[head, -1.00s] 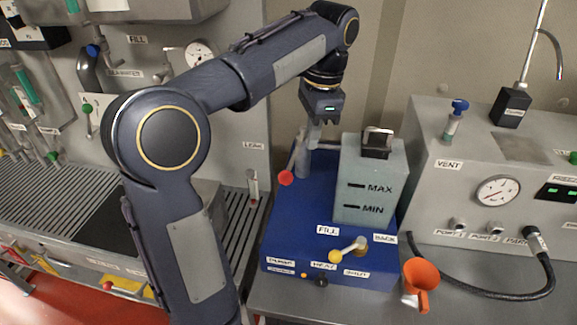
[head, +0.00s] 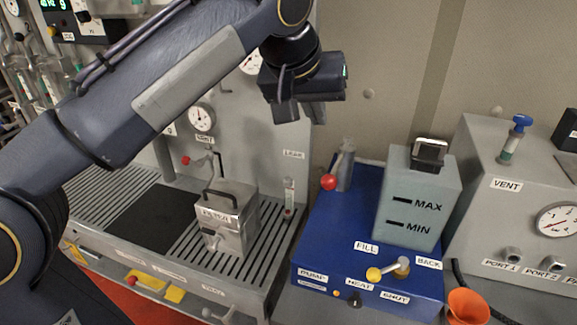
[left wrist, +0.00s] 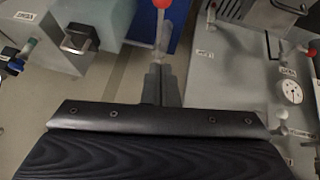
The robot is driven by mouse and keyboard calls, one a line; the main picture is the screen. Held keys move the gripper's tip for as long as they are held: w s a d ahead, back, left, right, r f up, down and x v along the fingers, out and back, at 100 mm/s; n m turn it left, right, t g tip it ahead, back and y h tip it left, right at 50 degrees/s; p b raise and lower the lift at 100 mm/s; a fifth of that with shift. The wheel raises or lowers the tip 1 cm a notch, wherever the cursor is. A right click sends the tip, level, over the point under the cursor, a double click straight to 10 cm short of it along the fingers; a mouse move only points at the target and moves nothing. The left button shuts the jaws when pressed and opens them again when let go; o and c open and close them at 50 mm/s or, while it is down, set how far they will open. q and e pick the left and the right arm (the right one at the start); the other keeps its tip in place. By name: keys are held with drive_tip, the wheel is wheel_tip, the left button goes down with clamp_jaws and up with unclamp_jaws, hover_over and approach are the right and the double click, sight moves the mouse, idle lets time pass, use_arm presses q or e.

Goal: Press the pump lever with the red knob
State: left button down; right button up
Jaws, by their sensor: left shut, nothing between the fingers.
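The pump lever's red knob (head: 328,182) sits at the back left of the blue pump unit (head: 325,235), beside a grey post (head: 345,165). The knob also shows at the top of the left wrist view (left wrist: 162,4), with a pale rod running from it towards my fingers. My left gripper (head: 302,112) is shut and empty, in the air above and to the left of the knob, apart from it. In the left wrist view its closed fingers (left wrist: 160,85) point towards the knob. My right gripper is not in view.
A grey tank (head: 415,205) marked MAX and MIN stands on the blue unit. A metal box (head: 228,220) stands on the slotted bench at left.

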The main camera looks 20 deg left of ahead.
use_arm(q)
drive_tip(key=shift+s+r, duration=0.15)
hover_over(333, 170)
drive_tip(key=s+a, duration=0.1)
wheel_tip(333, 170, down, 9)
drive_tip(key=shift+s+d+f, duration=0.15)
drive_tip(key=shift+s+f, duration=0.1)
drive_tip(key=shift+f, duration=0.55)
drive_tip(key=shift+s+d+f, duration=0.1)
drive_tip(key=shift+s+f, duration=0.1)
drive_tip(key=shift+f, duration=0.6)
